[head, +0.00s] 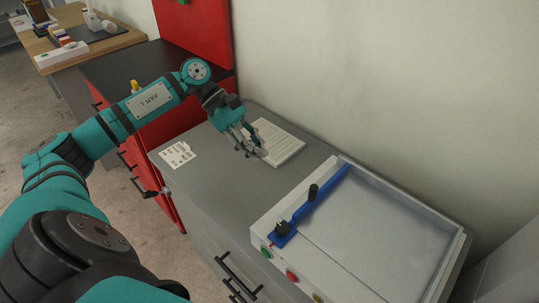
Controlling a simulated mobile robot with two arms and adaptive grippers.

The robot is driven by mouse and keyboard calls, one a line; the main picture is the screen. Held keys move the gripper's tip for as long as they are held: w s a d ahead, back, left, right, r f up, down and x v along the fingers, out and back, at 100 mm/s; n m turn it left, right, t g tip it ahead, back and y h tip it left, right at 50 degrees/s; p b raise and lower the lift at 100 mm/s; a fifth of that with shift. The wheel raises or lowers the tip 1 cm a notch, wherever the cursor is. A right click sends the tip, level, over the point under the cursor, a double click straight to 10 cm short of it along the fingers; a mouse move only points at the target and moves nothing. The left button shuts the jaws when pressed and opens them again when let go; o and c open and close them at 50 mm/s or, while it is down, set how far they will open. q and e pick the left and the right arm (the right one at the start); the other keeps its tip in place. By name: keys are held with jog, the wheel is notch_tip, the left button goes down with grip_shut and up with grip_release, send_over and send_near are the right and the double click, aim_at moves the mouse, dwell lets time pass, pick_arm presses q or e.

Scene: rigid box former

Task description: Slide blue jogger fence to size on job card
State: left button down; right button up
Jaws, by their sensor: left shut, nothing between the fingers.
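The blue jogger fence (323,199) lies across the left part of the white box former tray (459,241). It carries a black upright knob (313,191) and a black clamp at its near end. A white card with dark marks (179,154), likely the job card, lies on the grey counter at the left; its text is too small to read. My left gripper (257,152) is shut and empty, pointing down beside a white ribbed pad (279,144) on the counter, left of the tray and apart from the fence. My right gripper is not in view.
Green, red and yellow buttons (292,275) line the tray's front. Drawers with black handles (238,276) sit below the grey counter (209,179). A red cabinet stands behind my left arm. A wooden table with small items (75,40) is far left. The wall bounds the back.

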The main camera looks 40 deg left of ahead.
aim_at(316, 194)
pick_arm(q)
jog(key=p+x, duration=0.1)
jog(key=x, duration=0.2)
jog(key=d+r+p+x, duration=0.1)
jog(key=p+x, duration=0.1)
jog(key=x, duration=0.2)
jog(key=p+x, duration=0.1)
jog(key=x, duration=0.2)
jog(key=shift+w+d+r, duration=0.1)
jog(key=shift+d+r, duration=0.05)
jog(key=shift+d, duration=0.25)
jog(key=shift+d+p, duration=0.4)
jog(key=shift+d, duration=0.25)
jog(key=shift+w+f, duration=0.1)
jog(key=shift+f, duration=0.1)
jog(key=shift+d+f+b, duration=0.2)
jog(key=shift+d+b, duration=0.2)
jog(key=shift+b, duration=0.45)
jog(key=shift+d, duration=0.2)
jog(key=shift+r, duration=0.2)
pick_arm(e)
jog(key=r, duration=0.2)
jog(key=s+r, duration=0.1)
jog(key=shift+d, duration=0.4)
